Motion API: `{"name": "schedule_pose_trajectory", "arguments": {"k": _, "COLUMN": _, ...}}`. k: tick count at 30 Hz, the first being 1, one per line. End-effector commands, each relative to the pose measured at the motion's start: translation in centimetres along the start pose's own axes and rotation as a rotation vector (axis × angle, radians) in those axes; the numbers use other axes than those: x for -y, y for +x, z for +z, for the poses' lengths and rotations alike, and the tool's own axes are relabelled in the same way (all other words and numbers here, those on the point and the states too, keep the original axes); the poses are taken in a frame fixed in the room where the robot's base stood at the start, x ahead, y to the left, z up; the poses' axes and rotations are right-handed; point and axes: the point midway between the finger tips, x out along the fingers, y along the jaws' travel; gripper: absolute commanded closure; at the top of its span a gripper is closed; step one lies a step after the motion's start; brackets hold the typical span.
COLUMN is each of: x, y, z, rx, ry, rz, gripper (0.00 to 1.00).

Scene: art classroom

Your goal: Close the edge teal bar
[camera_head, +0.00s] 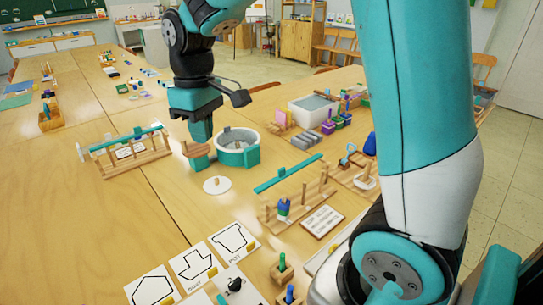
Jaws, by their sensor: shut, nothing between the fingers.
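One teal bar (288,174) sits at a slant above a wooden peg rack (300,200) in the middle right, its far end swung away from the row of pegs. I cannot tell which bar is the edge one. My gripper (200,140) is shut and empty, pointing down between the two racks, beside the teal pot. Its tips partly overlap a brown wooden piece.
Picture cards (194,262) lie at the front. A grey-white bin (312,110) and coloured blocks stand behind right. Bare table lies at the left front.

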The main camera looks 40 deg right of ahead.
Motion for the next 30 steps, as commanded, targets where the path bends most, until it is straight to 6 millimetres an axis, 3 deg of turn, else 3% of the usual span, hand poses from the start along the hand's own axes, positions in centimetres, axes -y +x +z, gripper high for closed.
{"name": "schedule_pose_trajectory", "arguments": {"k": 1, "x": -3.9, "y": 0.2, "z": -1.9, "rx": 0.048, "ry": 0.047, "rz": 0.024, "gripper": 1.00}}
{"name": "schedule_pose_trajectory", "arguments": {"k": 5, "x": -12.9, "y": 2.0, "z": -4.4, "rx": 0.163, "ry": 0.162, "rz": 0.060, "gripper": 1.00}}
{"name": "schedule_pose_trajectory", "arguments": {"k": 9, "x": -21.1, "y": 5.3, "z": -4.5, "rx": 0.268, "ry": 0.297, "rz": 0.046, "gripper": 1.00}}
{"name": "schedule_pose_trajectory", "arguments": {"k": 12, "x": -25.1, "y": 7.9, "z": -3.5, "rx": 0.318, "ry": 0.381, "rz": 0.015, "gripper": 1.00}}
{"name": "schedule_pose_trajectory", "arguments": {"k": 18, "x": -28.9, "y": 11.5, "z": -1.6, "rx": 0.359, "ry": 0.487, "rz": -0.039, "gripper": 1.00}}
{"name": "schedule_pose_trajectory", "arguments": {"k": 30, "x": -29.4, "y": 15.1, "z": -0.3, "rx": 0.365, "ry": 0.510, "rz": -0.052, "gripper": 1.00}}
